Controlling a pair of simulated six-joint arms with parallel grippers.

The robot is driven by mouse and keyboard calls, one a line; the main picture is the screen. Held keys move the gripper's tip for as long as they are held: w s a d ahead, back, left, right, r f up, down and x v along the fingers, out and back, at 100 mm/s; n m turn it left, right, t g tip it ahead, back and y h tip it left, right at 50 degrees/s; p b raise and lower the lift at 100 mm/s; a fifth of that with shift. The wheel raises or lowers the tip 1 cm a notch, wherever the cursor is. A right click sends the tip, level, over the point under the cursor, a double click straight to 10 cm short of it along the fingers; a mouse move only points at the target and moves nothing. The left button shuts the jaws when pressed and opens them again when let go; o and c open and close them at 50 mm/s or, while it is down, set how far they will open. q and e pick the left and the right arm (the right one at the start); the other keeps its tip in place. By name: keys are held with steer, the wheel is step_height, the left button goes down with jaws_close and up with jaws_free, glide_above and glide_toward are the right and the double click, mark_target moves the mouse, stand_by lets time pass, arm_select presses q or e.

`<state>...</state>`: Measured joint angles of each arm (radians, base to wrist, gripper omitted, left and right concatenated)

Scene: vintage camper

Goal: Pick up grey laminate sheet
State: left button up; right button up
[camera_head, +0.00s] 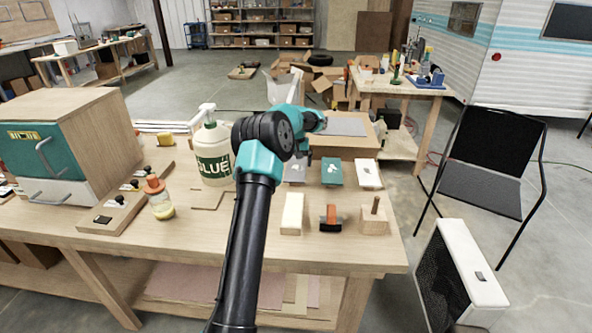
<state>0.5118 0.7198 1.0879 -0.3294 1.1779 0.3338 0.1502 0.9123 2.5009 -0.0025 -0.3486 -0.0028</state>
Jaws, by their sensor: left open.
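A flat grey sheet (345,127) lies on a wooden board (335,147) at the far right of the workbench. A smaller grey piece (295,172) lies nearer, left of a teal piece (332,172) and a white piece (369,174); I cannot tell for sure which grey one is the laminate sheet. My left arm rises from the bottom middle and bends over the bench. My right gripper is out of view.
A glue bottle (213,150) stands left of my arm, near a small jar (159,198) and a teal-fronted cabinet (66,148). A cream block (292,213), a red-and-black tool (330,218) and a wooden block with a peg (374,217) line the front edge.

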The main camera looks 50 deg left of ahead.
arm_select(q)
steer(key=shift+f, duration=0.9)
steer(key=c, duration=0.8)
